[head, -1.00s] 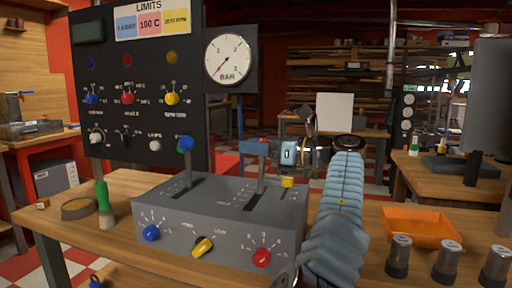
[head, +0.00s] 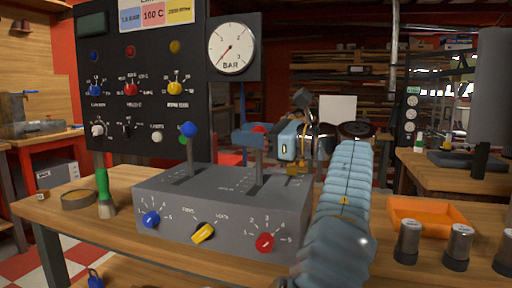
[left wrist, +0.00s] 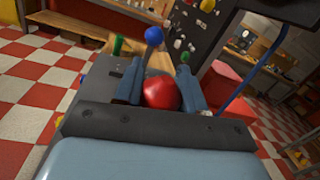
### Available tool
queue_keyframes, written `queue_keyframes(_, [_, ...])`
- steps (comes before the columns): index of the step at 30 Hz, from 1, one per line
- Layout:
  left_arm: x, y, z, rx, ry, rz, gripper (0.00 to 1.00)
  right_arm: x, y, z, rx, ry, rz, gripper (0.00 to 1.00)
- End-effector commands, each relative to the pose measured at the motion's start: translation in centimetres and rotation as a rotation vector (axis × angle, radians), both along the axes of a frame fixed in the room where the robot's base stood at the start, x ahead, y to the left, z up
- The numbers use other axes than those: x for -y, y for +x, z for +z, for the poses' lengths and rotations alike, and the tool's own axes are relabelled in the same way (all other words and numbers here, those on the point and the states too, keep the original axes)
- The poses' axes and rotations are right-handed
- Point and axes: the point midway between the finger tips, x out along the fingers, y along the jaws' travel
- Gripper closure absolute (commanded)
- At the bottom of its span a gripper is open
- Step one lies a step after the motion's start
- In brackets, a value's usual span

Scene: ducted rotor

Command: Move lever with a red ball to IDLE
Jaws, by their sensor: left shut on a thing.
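A grey control box (head: 222,200) stands on the wooden bench. Its right-hand lever (head: 259,170) rises from a slot and carries a red ball (head: 260,129), mostly hidden by the fingers in the head view. My left gripper (head: 248,138) is shut on the red ball. In the left wrist view the red ball (left wrist: 161,94) sits between the two blue-grey fingers of my left gripper (left wrist: 158,84). The left-hand lever has a blue ball (head: 189,129), also in the left wrist view (left wrist: 154,36). The lettering by the slots is too small to read. My right gripper is out of view.
Blue, yellow and red knobs line the box front. A black panel (head: 140,75) and a BAR gauge (head: 231,46) stand behind. An orange tray (head: 428,220) and metal cylinders (head: 407,242) stand right.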

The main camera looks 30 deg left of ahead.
Motion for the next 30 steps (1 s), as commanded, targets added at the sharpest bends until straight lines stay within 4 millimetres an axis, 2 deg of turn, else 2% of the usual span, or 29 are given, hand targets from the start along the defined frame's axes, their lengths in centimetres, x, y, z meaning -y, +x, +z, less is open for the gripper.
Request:
queue_keyframes(1, [0.3, -0.8, -1.0, 0.039, 0.007, -0.005, 1.00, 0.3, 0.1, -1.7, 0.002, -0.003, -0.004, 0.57])
queue_keyframes(3, [0.6, -2.0, -1.2, 0.099, 0.021, -0.004, 1.00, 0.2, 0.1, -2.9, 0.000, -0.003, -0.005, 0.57])
queue_keyframes(15, [1.8, -7.2, -2.4, 0.374, 0.089, -0.001, 1.00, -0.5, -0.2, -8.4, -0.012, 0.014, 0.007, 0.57])
queue_keyframes(21, [2.1, -8.5, -2.8, 0.446, 0.107, -0.001, 1.00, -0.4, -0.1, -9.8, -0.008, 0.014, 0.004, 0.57])
queue_keyframes(30, [2.3, -9.1, -2.9, 0.481, 0.114, 0.002, 1.00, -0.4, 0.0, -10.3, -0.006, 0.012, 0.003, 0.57])
